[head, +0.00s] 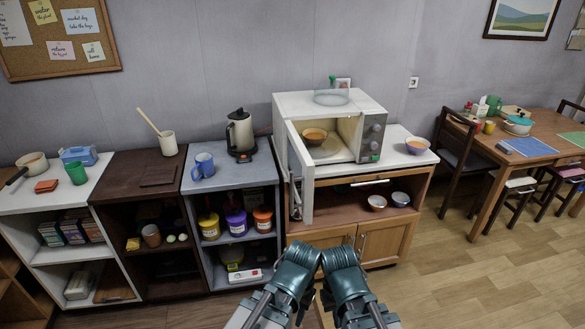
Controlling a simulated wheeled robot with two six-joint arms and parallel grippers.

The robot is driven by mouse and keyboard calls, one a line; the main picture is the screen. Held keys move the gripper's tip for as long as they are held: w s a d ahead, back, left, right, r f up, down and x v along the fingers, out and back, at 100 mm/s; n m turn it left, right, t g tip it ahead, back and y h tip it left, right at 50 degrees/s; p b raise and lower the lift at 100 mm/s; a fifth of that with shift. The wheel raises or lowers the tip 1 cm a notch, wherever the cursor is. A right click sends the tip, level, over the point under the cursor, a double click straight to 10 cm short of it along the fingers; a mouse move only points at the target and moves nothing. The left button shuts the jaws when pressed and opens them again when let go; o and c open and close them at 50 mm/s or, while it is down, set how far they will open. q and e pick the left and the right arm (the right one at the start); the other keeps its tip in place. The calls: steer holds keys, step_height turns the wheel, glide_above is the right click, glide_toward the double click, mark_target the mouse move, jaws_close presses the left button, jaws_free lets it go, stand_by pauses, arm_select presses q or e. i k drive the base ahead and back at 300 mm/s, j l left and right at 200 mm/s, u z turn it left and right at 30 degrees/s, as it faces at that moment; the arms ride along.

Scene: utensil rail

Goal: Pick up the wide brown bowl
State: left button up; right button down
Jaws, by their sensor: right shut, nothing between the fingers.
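A brown-orange bowl (314,136) sits inside the open microwave (375,138), on its floor toward the left; it looks like the wide brown bowl. The microwave door (301,175) is swung open toward me. My right gripper (341,258) is at the bottom centre, in front of the wooden cabinet and well apart from the bowl. It is shut and empty. My left arm (292,268) is beside it on the left; its fingers cannot be made out.
Two small bowls, one pale (377,202) and one grey (401,199), are on the shelf below. A kettle (240,132) and blue mug (203,166) stand left. Open floor lies right.

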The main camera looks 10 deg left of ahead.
mark_target(314, 137)
steer(key=i+l+u, duration=0.1)
steer(key=i+l, duration=0.35)
steer(key=l, duration=0.15)
steer(key=i+l+u, duration=0.25)
steer(key=i+l, duration=0.2)
steer(key=l, duration=0.25)
steer(key=i+l+u, duration=0.1)
steer(key=l, duration=0.25)
steer(key=i+l, duration=0.3)
steer(key=i+l+u, duration=0.15)
steer(key=l, duration=0.3)
steer(key=i+l+u, duration=0.1)
steer(key=l, duration=0.3)
steer(key=i, duration=0.1)
